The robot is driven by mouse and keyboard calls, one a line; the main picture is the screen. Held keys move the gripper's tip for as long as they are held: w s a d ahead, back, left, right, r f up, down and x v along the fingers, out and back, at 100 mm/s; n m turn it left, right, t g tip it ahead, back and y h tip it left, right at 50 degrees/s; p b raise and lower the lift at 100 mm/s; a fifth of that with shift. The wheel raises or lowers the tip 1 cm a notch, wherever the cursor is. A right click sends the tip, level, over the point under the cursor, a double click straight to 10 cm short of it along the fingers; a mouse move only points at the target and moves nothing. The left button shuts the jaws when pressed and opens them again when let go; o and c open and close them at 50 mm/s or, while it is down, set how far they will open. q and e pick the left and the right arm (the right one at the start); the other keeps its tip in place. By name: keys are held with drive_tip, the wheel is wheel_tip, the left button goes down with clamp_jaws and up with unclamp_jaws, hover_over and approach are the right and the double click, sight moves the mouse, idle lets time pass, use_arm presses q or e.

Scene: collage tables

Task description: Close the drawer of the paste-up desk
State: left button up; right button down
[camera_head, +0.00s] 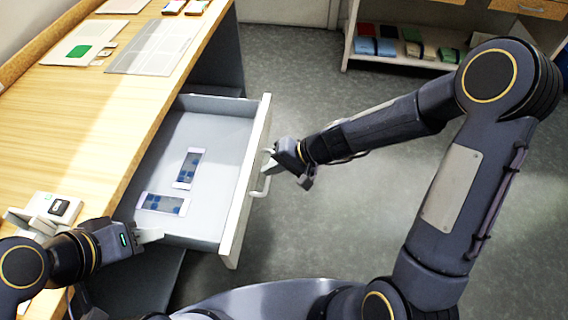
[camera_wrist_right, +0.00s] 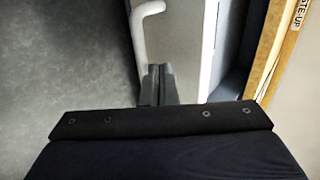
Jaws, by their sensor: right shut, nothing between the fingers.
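The drawer (camera_head: 205,125) of the wooden-topped paste-up desk (camera_head: 95,125) stands open, pulled out to the right. Its pale front panel (camera_head: 250,170) carries a white bar handle (camera_head: 262,182). My right gripper (camera_head: 290,158) is shut and empty on the outer side of the front, close to the handle. In the right wrist view its fingertips (camera_wrist_right: 155,82) are at the front panel, beside the handle (camera_wrist_right: 143,30); I cannot tell if they touch. My left gripper (camera_head: 150,236) is by the drawer's near side; its finger gap is unclear.
Two blue-and-white cards (camera_head: 187,168) (camera_head: 163,204) lie in the drawer. A small pale device (camera_head: 55,208) sits on the desk near my left arm. Sheets (camera_head: 152,47) lie farther back. A shelf (camera_head: 400,60) stands at the back right.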

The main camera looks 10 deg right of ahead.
drive_tip(key=shift+x, duration=1.1)
use_arm(q)
drive_tip(key=shift+f, duration=0.25)
use_arm(e)
drive_tip(key=shift+a, duration=0.1)
